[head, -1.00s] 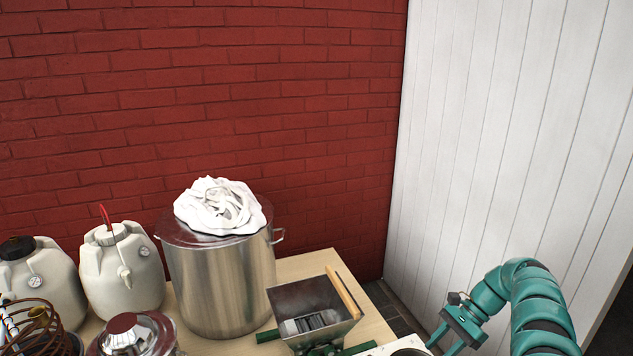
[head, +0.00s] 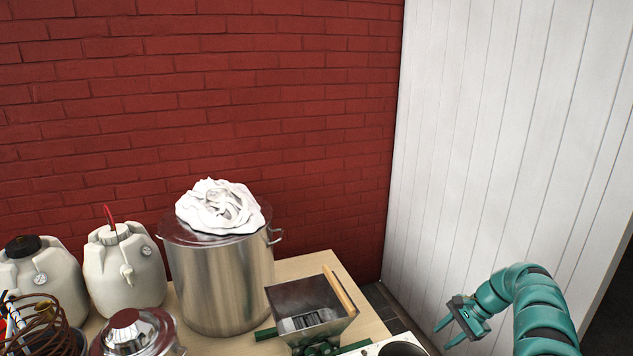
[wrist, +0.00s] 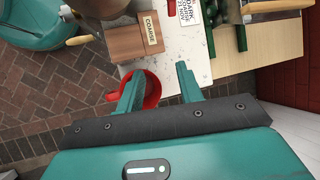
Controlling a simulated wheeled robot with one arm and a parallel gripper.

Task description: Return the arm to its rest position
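My gripper (head: 448,334) is at the lower right of the head view, on my teal arm, to the right of the table. In the wrist view my gripper (wrist: 158,82) has its two teal fingers well apart with nothing held between them. A red round container (wrist: 152,90) shows below and behind the fingers and is partly hidden by the left one. I cannot tell how far below them it is.
The table (head: 302,265) holds a steel pot (head: 225,285) topped with white cloth (head: 218,205), a grain mill (head: 308,305) and white kegs (head: 122,270). A block marked COARSE (wrist: 135,40) is near the table edge. A white panel wall (head: 480,150) stands behind my arm.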

